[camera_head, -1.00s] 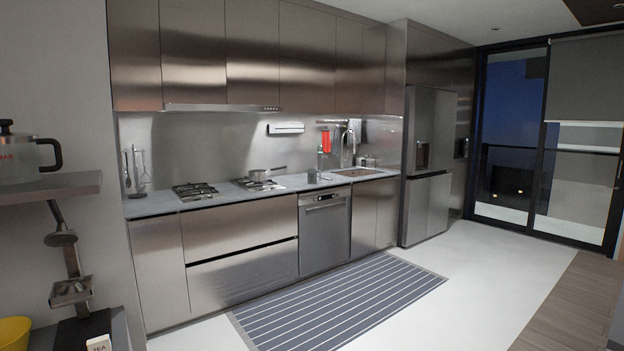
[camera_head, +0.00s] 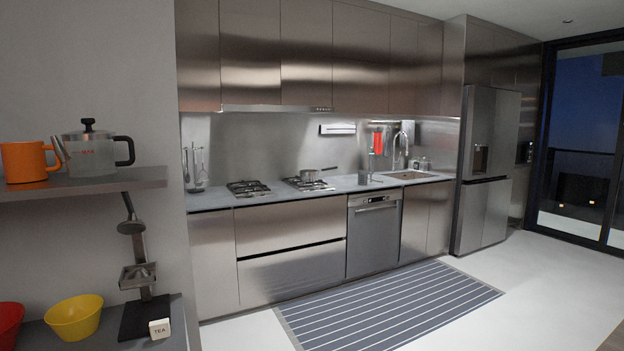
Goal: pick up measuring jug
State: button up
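I cannot pick out the measuring jug for certain. A small grey vessel (camera_head: 364,177) stands on the far counter left of the sink, too small to tell what it is. My gripper is not in view.
An orange mug (camera_head: 27,161) stands beside the pot on the shelf (camera_head: 130,180). Below are a yellow bowl (camera_head: 74,318), a red bowl (camera_head: 9,322) and a tea box (camera_head: 159,328). A saucepan (camera_head: 309,175) sits on the hob. The striped runner (camera_head: 385,305) lies on open floor.

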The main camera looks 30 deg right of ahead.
aim_at(363, 174)
jog(key=i+l+z, duration=0.55)
jog(key=i, duration=0.35)
jog(key=i+l+z, duration=0.3)
jog(key=i, duration=0.15)
jog(key=i+j+z, duration=0.1)
jog(key=i+z, duration=0.2)
jog(key=i, duration=2.4)
